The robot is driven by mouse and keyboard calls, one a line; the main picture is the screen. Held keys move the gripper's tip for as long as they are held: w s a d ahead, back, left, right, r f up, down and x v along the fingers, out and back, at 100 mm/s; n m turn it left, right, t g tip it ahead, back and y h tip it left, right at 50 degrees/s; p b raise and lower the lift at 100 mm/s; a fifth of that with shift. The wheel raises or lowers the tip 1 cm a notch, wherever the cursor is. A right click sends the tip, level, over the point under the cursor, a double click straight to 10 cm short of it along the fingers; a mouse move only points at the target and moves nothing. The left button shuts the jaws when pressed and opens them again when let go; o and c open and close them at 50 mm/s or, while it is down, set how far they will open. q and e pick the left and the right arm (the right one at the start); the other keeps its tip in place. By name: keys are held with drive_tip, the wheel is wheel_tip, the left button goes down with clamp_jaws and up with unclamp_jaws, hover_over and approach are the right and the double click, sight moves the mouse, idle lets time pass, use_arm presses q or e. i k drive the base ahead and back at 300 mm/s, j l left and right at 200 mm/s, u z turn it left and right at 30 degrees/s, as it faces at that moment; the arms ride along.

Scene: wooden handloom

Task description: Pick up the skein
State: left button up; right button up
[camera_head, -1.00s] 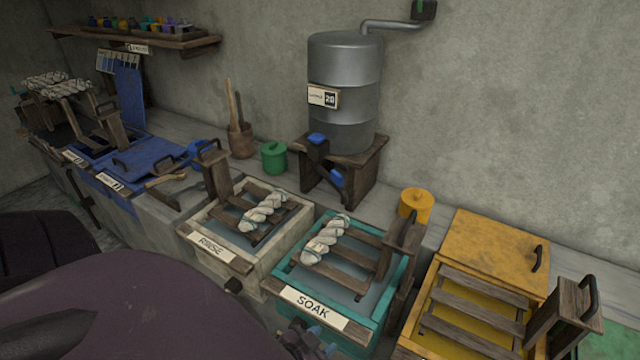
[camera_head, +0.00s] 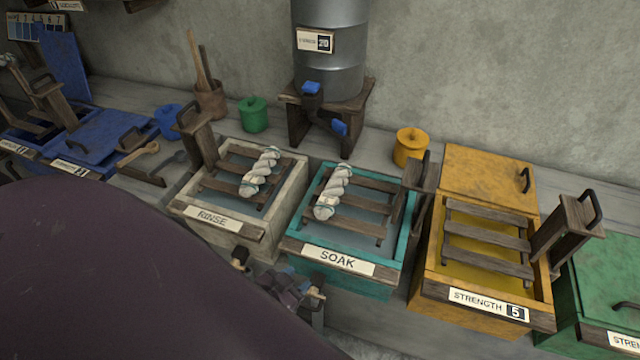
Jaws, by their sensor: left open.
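Two white twisted skeins are in view. One skein (camera_head: 260,172) lies on the wooden slats of the pale RINSE tray (camera_head: 207,224). The other skein (camera_head: 333,192) lies on the slats of the teal SOAK tray (camera_head: 297,246). My left gripper (camera_head: 279,279) is open and empty, low in front of the counter, below and nearer than the RINSE and SOAK trays. It is apart from both skeins, and my large dark purple arm covers the lower left. My right gripper is not in view.
A yellow STRENGTH 5 tray (camera_head: 437,275) with bare slats stands right of SOAK, then a green lidded box (camera_head: 610,275). Upright wooden handles (camera_head: 567,232) rise beside the trays. Behind are a metal tank (camera_head: 330,65), a green pot (camera_head: 253,114) and a yellow pot (camera_head: 410,147).

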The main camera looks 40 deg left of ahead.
sight(324, 209)
drive_tip(key=k+j, duration=0.15)
drive_tip(key=j, duration=0.25)
drive_tip(key=k+j, duration=0.15)
drive_tip(key=j, duration=0.7)
drive_tip(key=k+j, duration=0.1)
drive_tip(key=j, duration=0.3)
drive_tip(key=i+j, duration=0.2)
